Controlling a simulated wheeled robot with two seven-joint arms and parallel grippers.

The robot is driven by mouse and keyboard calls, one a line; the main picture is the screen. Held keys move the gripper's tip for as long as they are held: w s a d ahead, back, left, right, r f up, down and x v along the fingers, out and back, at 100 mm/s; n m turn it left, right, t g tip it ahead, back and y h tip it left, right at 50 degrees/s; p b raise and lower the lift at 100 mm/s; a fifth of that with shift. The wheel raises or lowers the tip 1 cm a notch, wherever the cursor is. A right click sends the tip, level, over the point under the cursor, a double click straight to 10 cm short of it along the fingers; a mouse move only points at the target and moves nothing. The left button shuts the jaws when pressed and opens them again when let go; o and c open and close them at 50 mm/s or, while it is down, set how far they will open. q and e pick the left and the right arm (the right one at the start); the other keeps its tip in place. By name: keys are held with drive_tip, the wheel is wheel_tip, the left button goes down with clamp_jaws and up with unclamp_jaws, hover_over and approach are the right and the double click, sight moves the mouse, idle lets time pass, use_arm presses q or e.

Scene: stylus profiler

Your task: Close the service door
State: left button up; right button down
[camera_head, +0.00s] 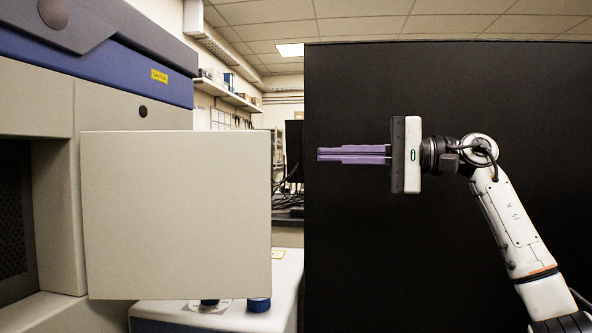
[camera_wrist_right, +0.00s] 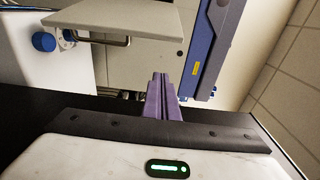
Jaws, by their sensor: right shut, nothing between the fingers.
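The service door (camera_head: 175,215) is a flat beige panel in the head view. It stands open, swung out from the instrument (camera_head: 52,110), whose dark opening (camera_head: 14,220) shows at the far left. In the right wrist view the door (camera_wrist_right: 95,18) appears as a thin, light panel at the upper left. My right gripper (camera_head: 320,154) has purple fingers pointing left. It is shut and empty, right of the door's free edge in the picture and apart from it. Its fingers also show in the wrist view (camera_wrist_right: 160,78). My left gripper is not in view.
A low white unit (camera_head: 285,290) with blue knobs (camera_head: 259,304) stands below and behind the door. A large black panel (camera_head: 450,240) fills the background behind my right arm. Shelves and a dark monitor are farther back. Free air lies between the gripper and the door.

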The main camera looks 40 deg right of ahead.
drive_tip(key=w+a, duration=0.4)
drive_tip(key=a, duration=0.4)
drive_tip(key=shift+w+b, duration=0.35)
drive_tip(key=shift+a, duration=0.1)
